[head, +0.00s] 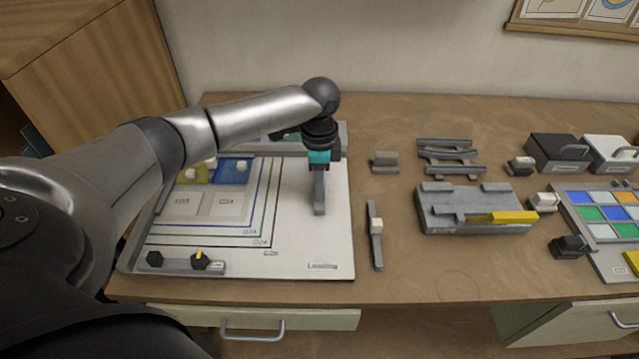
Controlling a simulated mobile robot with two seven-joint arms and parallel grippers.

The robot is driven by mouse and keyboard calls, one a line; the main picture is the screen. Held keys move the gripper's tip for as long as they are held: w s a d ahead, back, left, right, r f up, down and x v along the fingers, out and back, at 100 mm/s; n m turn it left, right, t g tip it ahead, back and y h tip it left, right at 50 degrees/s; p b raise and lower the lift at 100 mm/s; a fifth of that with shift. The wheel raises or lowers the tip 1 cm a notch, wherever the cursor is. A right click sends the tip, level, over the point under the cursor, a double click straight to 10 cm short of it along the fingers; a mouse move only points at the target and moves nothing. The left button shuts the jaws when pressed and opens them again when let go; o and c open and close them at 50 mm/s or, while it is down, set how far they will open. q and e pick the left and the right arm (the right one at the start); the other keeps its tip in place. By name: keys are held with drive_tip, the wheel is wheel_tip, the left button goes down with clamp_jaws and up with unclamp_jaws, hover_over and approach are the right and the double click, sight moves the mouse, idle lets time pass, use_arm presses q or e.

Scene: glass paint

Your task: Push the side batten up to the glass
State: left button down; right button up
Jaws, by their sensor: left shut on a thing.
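My left gripper (319,168) points down over the right part of the white board (335,240). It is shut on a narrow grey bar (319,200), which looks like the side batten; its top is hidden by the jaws. The bar runs front to back, to the right of the coloured outlines and apart from the glass. A blue glass pane (233,178) and a yellow pane (190,176) with pale knobs lie at the board's back left, partly hidden by my left arm. Two clear or pale panes (226,205) lie in front of them. My right gripper is not in view.
A grey batten with a pale knob (376,240) lies right of the board. A grey fixture with a yellow bar (465,215), grey rails (445,143) and a coloured-glass tray (590,250) stand farther right.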

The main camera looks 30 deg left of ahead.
use_arm(q)
drive_tip(key=shift+s+a+p, duration=0.3)
drive_tip(key=shift+a+p, duration=0.1)
drive_tip(key=s+a+p, duration=0.1)
drive_tip(key=a, duration=0.1)
drive_tip(key=s+a+p, duration=0.2)
drive_tip(key=a+p, duration=0.1)
drive_tip(key=shift+s+a+r, duration=0.2)
drive_tip(key=shift+a, duration=0.1)
drive_tip(key=s+a+p, duration=0.1)
drive_tip(key=a, duration=0.1)
drive_tip(key=s+a+p, duration=0.1)
drive_tip(key=s+a, duration=0.1)
drive_tip(key=a, duration=0.1)
drive_tip(key=s+a+p, duration=0.1)
drive_tip(key=a, duration=0.1)
drive_tip(key=shift+s+a+f, duration=0.2)
drive_tip(key=shift+s+a, duration=0.1)
drive_tip(key=c, duration=0.7)
unclamp_jaws()
wheel_tip(320, 180, up, 15)
drive_tip(key=shift+r+p, duration=0.15)
drive_tip(key=shift+p, duration=0.25)
